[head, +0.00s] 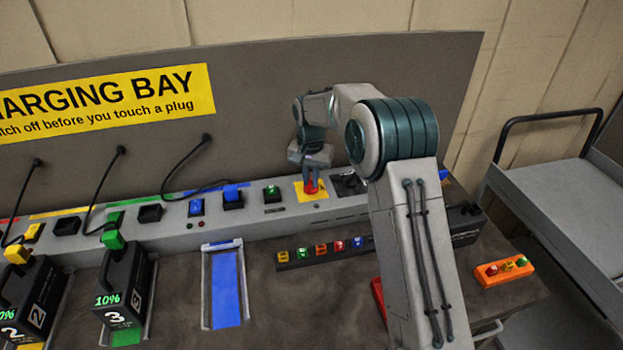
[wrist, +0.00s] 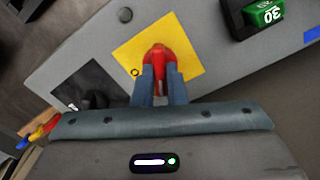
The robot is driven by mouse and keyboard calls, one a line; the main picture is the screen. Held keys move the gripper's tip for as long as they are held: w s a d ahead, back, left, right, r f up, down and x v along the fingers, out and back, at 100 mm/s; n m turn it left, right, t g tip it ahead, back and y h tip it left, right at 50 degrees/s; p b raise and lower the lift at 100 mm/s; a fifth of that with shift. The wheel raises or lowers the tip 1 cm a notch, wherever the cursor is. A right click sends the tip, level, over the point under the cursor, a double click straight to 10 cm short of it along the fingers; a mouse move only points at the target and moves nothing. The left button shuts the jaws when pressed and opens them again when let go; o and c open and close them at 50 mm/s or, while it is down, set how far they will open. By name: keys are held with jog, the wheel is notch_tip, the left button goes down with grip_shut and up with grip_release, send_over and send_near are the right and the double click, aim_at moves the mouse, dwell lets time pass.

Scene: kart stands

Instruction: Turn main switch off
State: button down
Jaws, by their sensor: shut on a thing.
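The main switch is a red handle (head: 311,187) on a yellow plate (head: 300,193) on the grey console below the back panel. My gripper (head: 314,176) is above the plate with its fingers pointing down, shut on the red handle. In the wrist view the red handle (wrist: 160,58) shows between and just beyond the two fingers (wrist: 159,83), with the yellow plate (wrist: 190,45) around it. The fingers hide part of the handle. I cannot tell from these views which position it is in.
A green module (head: 271,193) sits left of the switch and a black socket (head: 349,184) right of it. A strip of small coloured blocks (head: 320,249) lies in front. An orange block holder (head: 504,270) and a grey cart (head: 570,205) are at right.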

aim_at(311, 181)
jog(key=n, duration=0.5)
jog(key=shift+w+r, duration=0.1)
jog(key=shift+r, duration=0.05)
jog(key=shift+n, duration=0.4)
jog(key=c, duration=1.5)
grip_release()
jog(key=shift+o, duration=0.2)
notch_tip(311, 181, up, 14)
jog(key=b, duration=0.1)
